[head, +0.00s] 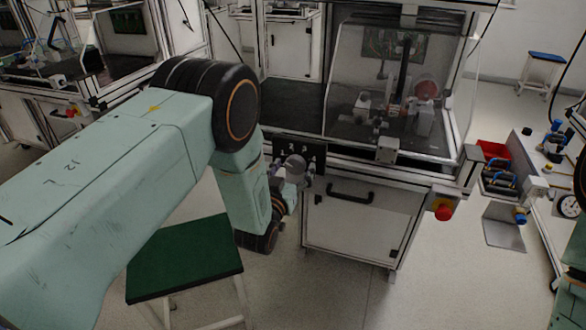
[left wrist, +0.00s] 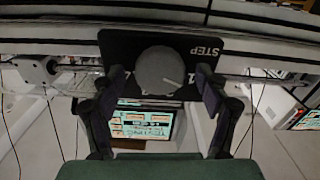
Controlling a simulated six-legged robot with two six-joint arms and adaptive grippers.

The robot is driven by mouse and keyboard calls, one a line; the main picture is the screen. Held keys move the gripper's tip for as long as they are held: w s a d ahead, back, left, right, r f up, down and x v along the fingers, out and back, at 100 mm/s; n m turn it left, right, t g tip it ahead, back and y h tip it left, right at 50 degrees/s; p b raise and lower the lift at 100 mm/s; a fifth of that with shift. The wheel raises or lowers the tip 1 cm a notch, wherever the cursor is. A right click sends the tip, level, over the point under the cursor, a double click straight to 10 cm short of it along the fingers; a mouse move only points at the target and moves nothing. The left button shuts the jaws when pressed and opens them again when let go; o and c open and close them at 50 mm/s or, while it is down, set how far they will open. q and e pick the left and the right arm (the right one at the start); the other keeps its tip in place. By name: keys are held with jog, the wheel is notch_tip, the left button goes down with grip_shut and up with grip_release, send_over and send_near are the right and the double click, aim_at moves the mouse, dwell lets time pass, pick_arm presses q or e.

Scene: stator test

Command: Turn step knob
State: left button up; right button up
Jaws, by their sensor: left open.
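The step knob (left wrist: 160,72) is a round grey dial with a pale pointer line, on a black panel marked STEP (left wrist: 205,50) in the left wrist view. In the head view the black panel (head: 313,149) shows white numbers on the front of the test cabinet, with the grey knob (head: 295,167) partly covered by my gripper. My left gripper (left wrist: 160,80) is open, with one dark finger on each side of the knob. I cannot tell whether the fingers touch it. My right gripper is out of view.
The cabinet has a black door handle (head: 350,193) below the panel and a red button (head: 443,212) at its right corner. A green-topped stool (head: 185,258) stands below my left arm. A red bin (head: 493,150) is at the right. Floor before the cabinet is clear.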

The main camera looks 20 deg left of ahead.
pick_arm(q)
jog(key=s, duration=1.2)
jog(key=shift+a, duration=0.2)
jog(key=s+a+f+g, duration=0.2)
jog(key=s+f+g, duration=0.8)
jog(key=s+f, duration=0.4)
jog(key=s+f+g, duration=0.1)
jog(key=s+g, duration=0.3)
jog(key=s, duration=0.6)
jog(key=s+a+f+g, duration=0.1)
jog(key=s+g, duration=0.3)
jog(key=s, duration=0.7)
jog(key=shift+s+a+f, duration=0.15)
jog(key=shift+s+f, duration=0.05)
jog(key=shift+f, duration=0.55)
